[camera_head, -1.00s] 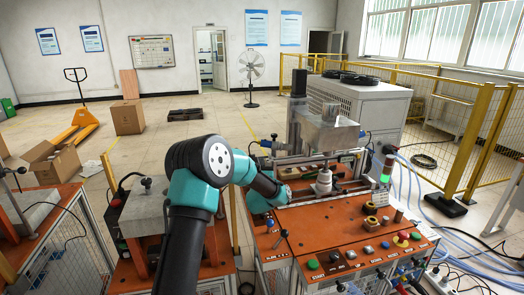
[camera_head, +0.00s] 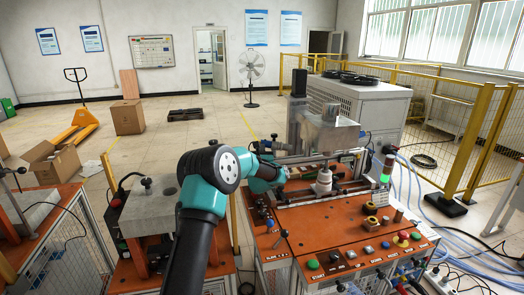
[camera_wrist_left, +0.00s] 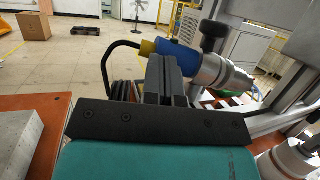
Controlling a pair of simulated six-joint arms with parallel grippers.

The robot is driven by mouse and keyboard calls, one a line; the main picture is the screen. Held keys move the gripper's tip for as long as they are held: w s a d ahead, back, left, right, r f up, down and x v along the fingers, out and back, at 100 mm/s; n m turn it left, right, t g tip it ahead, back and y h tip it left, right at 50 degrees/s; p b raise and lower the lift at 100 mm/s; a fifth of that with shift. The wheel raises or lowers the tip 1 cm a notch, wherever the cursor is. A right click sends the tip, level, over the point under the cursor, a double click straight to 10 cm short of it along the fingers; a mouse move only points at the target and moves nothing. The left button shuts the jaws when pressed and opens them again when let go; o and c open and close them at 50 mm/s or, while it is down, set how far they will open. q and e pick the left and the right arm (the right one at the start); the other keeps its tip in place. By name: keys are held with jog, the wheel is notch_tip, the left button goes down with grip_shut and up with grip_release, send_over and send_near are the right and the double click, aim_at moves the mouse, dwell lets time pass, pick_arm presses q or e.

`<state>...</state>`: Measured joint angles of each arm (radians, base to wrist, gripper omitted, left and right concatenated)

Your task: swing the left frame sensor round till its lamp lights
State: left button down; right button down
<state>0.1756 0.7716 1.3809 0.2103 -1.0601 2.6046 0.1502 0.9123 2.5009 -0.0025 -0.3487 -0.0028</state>
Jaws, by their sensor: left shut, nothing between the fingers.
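The left frame sensor (camera_wrist_left: 185,57) is a blue and silver cylinder with a yellow collar and a black cable, in the left wrist view. It lies across the view just beyond my left gripper (camera_wrist_left: 165,70), its silver end pointing down to the right. The gripper's dark fingers are shut with nothing between them, close to the sensor's blue body; I cannot tell whether they touch it. A greenish patch shows near the silver end; I cannot tell whether it is a lit lamp. In the head view my left wrist hides the fingers and the sensor. My right gripper is not in view.
A grey block (camera_head: 150,212) stands on the bench to the left.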

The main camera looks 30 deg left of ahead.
pick_arm(q)
jog(key=shift+w+a, duration=0.1)
jog(key=shift+a, duration=0.2)
jog(key=v, duration=1.7)
jog(key=shift+f, duration=0.1)
